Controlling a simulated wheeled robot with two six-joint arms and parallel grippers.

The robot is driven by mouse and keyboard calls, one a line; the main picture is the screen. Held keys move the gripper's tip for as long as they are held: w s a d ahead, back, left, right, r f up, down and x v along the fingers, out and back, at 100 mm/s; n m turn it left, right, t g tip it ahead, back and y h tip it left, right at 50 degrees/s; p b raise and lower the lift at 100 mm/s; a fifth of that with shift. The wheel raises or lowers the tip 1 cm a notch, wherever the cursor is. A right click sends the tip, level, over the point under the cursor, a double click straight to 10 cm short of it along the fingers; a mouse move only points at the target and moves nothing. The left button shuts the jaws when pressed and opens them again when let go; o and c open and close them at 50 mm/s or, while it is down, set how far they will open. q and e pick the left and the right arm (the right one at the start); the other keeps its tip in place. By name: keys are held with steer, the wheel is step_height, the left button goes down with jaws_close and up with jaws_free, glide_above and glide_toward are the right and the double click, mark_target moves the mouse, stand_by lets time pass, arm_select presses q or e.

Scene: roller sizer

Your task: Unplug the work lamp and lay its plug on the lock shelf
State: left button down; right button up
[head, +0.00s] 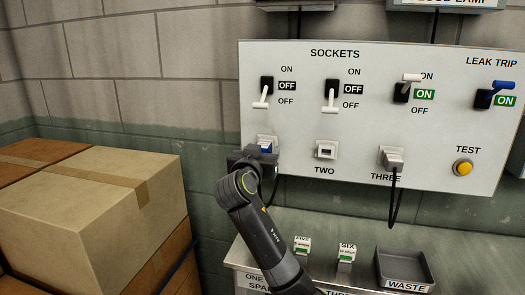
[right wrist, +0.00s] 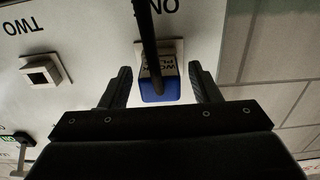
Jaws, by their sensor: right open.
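The work lamp plug, with a blue back and white label, shows in the right wrist view (right wrist: 160,88). It sits in socket one of the panel, and in the head view (head: 266,147) it is partly hidden behind my gripper. A black cable (right wrist: 147,30) runs from it. My right gripper (right wrist: 160,73) is open, its fingers on either side of the plug with gaps visible. The switch above socket one (head: 263,96) is down at OFF. A grey shelf (head: 360,240) runs below the panel; whether it is the lock shelf I cannot tell. My left gripper is out of view.
Socket two (head: 326,150) is empty. A grey plug (head: 393,160) with a hanging cable fills socket three, its switch at ON. Cardboard boxes (head: 95,205) are stacked left.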

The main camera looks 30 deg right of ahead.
stand_by(0.7)
jaws_close()
steer(key=v, duration=0.6)
stand_by(1.2)
